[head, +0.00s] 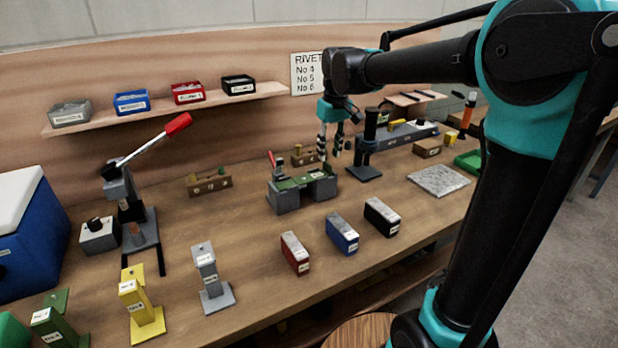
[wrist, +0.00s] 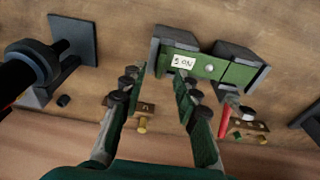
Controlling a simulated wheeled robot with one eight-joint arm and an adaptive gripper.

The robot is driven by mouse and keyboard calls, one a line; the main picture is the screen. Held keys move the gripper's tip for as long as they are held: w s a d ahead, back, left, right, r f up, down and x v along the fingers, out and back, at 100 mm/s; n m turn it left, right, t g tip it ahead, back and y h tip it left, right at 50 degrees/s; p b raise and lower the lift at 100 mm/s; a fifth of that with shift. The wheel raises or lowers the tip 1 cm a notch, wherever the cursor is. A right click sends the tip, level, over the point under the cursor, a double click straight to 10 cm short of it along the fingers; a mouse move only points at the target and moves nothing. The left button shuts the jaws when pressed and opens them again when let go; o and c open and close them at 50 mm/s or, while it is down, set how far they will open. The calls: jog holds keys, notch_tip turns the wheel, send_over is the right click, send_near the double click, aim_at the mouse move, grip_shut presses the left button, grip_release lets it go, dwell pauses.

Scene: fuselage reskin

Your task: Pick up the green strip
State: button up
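The green strip (head: 304,181) lies across two grey blocks (head: 286,201) on the workbench. The fingertips point toward the strip's labelled end, and I see no contact. The right finger covers a little of the strip's near edge.
A red-handled clamp (head: 272,160) stands close behind the strip. A black stand (head: 368,150) rises just right of my gripper. Red, blue and black boxes (head: 342,234) stand in front. A lever press (head: 135,205) is at left.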

aim_at(328, 163)
jog(key=f, duration=0.4)
jog(key=shift+w+a+f, duration=0.15)
jog(key=shift+a+f, duration=0.05)
grip_shut()
